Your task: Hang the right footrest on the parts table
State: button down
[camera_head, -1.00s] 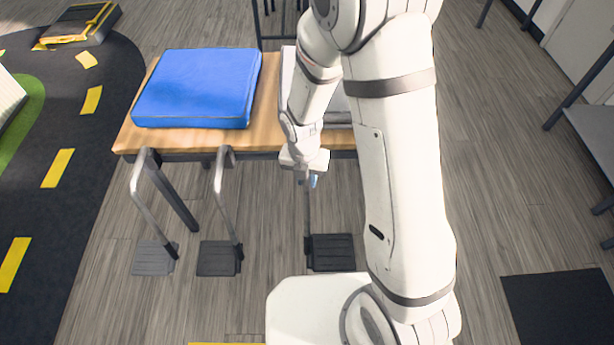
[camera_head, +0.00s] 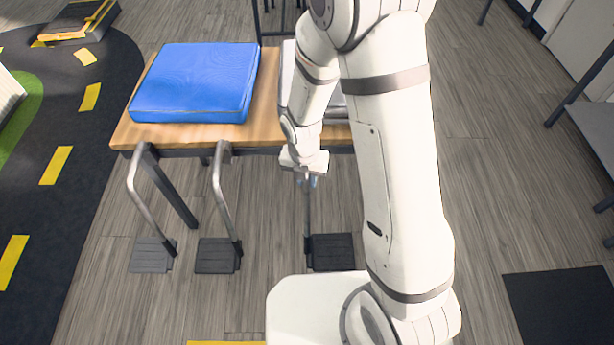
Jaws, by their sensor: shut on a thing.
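A footrest (camera_head: 332,252) with a dark ribbed plate and a thin upright metal bar is below my gripper (camera_head: 307,181), in front of the table. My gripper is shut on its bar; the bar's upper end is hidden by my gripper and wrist. The wooden parts table (camera_head: 190,136) has a dark front rail. Two other footrests, the far-left one (camera_head: 152,256) and the middle one (camera_head: 218,256), hang from the table's front edge by their hooked bars, with plates low near the floor.
A blue cushion (camera_head: 195,84) lies on the table's left part. A grey item on the right part is mostly hidden by my arm. A black mat (camera_head: 556,305) lies at lower right, with a grey shelf (camera_head: 594,135) at the right edge. Wooden floor between is clear.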

jog(key=shift+f+b, duration=1.2)
jog(key=shift+f, duration=0.7)
jog(key=c, duration=1.2)
grip_release()
jog(key=shift+o, duration=0.2)
jog(key=shift+a+r+p, duration=0.2)
jog(key=shift+r+p, duration=0.25)
jog(key=shift+r, duration=3.45)
